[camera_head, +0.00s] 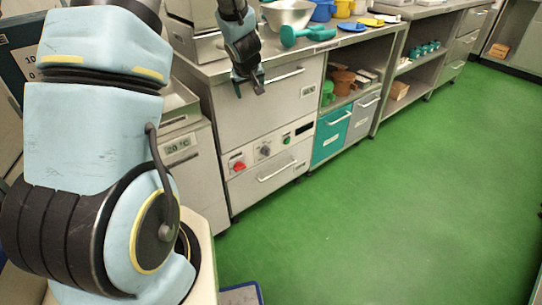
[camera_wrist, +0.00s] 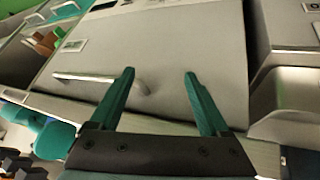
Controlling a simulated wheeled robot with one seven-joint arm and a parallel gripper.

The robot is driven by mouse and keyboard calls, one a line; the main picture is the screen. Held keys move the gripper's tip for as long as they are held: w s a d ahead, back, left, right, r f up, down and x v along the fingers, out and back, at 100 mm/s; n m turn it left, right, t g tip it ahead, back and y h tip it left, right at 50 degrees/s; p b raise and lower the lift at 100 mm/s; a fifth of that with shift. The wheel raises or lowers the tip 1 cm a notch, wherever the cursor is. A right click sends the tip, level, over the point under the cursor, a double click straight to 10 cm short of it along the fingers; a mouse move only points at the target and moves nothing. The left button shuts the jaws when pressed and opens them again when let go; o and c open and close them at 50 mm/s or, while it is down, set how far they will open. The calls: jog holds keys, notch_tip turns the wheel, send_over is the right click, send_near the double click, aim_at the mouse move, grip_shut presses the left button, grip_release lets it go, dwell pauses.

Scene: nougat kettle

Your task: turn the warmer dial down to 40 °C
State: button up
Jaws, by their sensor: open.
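The warmer is a grey metal cabinet (camera_head: 262,112) with a control strip between its upper and lower fronts. On that strip sit a red knob (camera_head: 239,166), a dark dial (camera_head: 264,151) and a small dark display (camera_head: 304,128). The dial's markings are too small to read. My gripper (camera_head: 248,87) hangs in front of the cabinet's upper front, above the control strip. In the wrist view my gripper (camera_wrist: 158,88) has its two teal fingers wide apart with nothing between them. They point at the grey upper front and its bar handle (camera_wrist: 85,78); no dial shows there.
Left of the cabinet, a unit shows a "20 °C" display (camera_head: 179,146). Teal and grey drawers (camera_head: 331,134) are to the right. The green floor (camera_head: 400,190) is clear.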

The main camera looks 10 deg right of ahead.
jog(key=w+d+f+n+t+y+b, duration=0.1)
jog(key=w+d+f+b, duration=0.15)
jog(key=f, duration=0.35)
jog(key=w+d+f+n+y+b, duration=0.1)
jog(key=d+f, duration=0.3)
jog(key=f, duration=0.2)
jog(key=n+y+b, duration=0.2)
jog(key=y+b, duration=0.1)
send_near(269, 151)
jog(key=x, duration=1)
jog(key=shift+f+b, duration=0.15)
jog(key=shift+b, duration=0.25)
jog(key=shift+c, duration=0.2)
grip_shut()
jog(key=shift+a, duration=0.1)
